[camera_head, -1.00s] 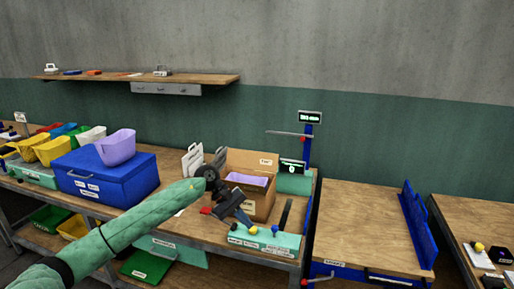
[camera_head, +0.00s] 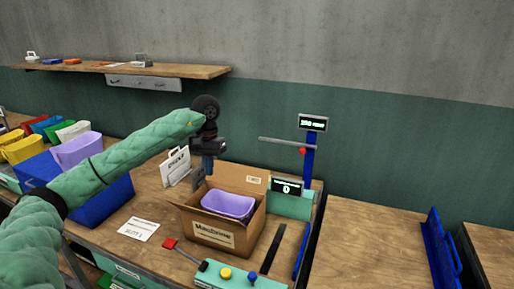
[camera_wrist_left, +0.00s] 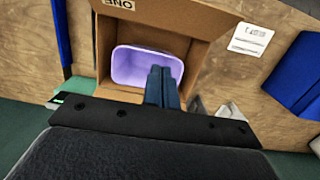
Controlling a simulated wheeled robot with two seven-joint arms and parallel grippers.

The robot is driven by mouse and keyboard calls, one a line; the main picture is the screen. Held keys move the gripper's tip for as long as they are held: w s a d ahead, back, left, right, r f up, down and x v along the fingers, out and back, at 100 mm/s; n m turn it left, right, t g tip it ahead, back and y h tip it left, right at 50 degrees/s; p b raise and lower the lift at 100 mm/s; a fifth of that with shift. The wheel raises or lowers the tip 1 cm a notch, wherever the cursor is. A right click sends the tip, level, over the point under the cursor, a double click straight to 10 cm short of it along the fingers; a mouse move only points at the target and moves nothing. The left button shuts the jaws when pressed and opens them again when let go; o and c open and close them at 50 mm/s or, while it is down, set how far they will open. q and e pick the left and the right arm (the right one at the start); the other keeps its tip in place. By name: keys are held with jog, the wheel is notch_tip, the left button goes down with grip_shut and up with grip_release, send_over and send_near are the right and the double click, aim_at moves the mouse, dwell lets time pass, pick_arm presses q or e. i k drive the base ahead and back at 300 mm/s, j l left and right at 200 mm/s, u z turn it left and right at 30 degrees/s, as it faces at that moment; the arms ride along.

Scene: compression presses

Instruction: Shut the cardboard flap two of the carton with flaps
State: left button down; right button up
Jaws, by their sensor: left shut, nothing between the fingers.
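The open carton (camera_head: 243,241) stands on the bench with a lilac tub (camera_head: 229,203) inside. Its back flap (camera_head: 236,174) stands up and bears a small label that seems to read TWO. In the left wrist view, the carton (camera_wrist_left: 190,20) and tub (camera_wrist_left: 125,66) are seen from above, with a label reading ONE upside down at the top edge. My left gripper (camera_head: 208,174) points down above the carton's back left corner, shut and empty. Its fingertips (camera_wrist_left: 162,70) overlap the tub's edge in the wrist view; I cannot tell any contact. My right gripper is out of view.
A scale display (camera_head: 287,187) and blue post (camera_head: 309,155) stand right of the carton. A green control box (camera_head: 207,276) is in front. A white card holder (camera_head: 175,167) and blue bin (camera_head: 105,204) are left. The table at right (camera_head: 365,245) is clear.

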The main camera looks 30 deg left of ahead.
aim_at(243, 178)
jog(key=i, duration=0.85)
